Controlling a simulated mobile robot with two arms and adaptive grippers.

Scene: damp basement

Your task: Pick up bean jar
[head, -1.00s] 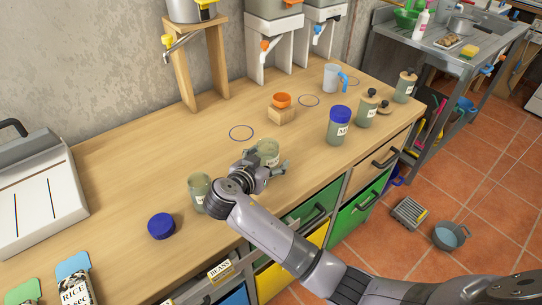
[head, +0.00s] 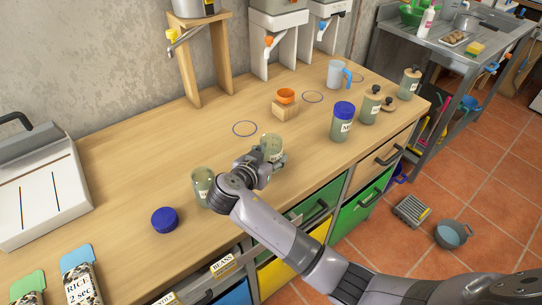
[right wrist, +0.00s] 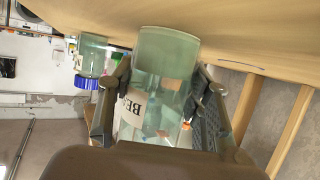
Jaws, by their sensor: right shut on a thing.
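The bean jar (head: 272,142) is a greenish clear glass jar standing on the wooden worktop. In the right wrist view the jar (right wrist: 163,62) carries a white label (right wrist: 133,105) reading "BE", with the rest hidden. My right gripper (head: 269,158) is shut on its body, one finger on each side. In the right wrist view I cannot tell whether its base touches the wood. My left gripper is not in view.
A second lidless jar (head: 203,187) stands close to my right wrist, with a blue lid (head: 165,220) beyond it.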

